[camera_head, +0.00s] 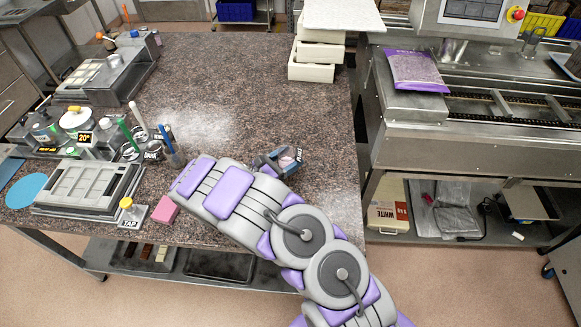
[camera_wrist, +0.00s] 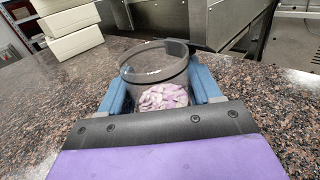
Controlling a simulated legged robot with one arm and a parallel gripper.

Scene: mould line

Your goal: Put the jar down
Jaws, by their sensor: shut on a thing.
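My gripper (camera_head: 278,160) reaches over the right part of the speckled stone worktop (camera_head: 235,90). It is shut on a clear jar (camera_wrist: 154,66) with a dark rim and pale purple pieces inside. In the wrist view the blue fingers (camera_wrist: 155,90) press on both sides of the jar, which looks upright. In the head view the jar (camera_head: 291,158) shows only in part beside my arm, with a small dark label. I cannot tell whether its base touches the worktop.
White boxes (camera_head: 311,72) are stacked at the back right of the worktop. A steel conveyor machine (camera_head: 430,125) stands to the right beyond the edge. Moulds, pots and tools, with a pink block (camera_head: 165,210), crowd the left front. The worktop's middle is clear.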

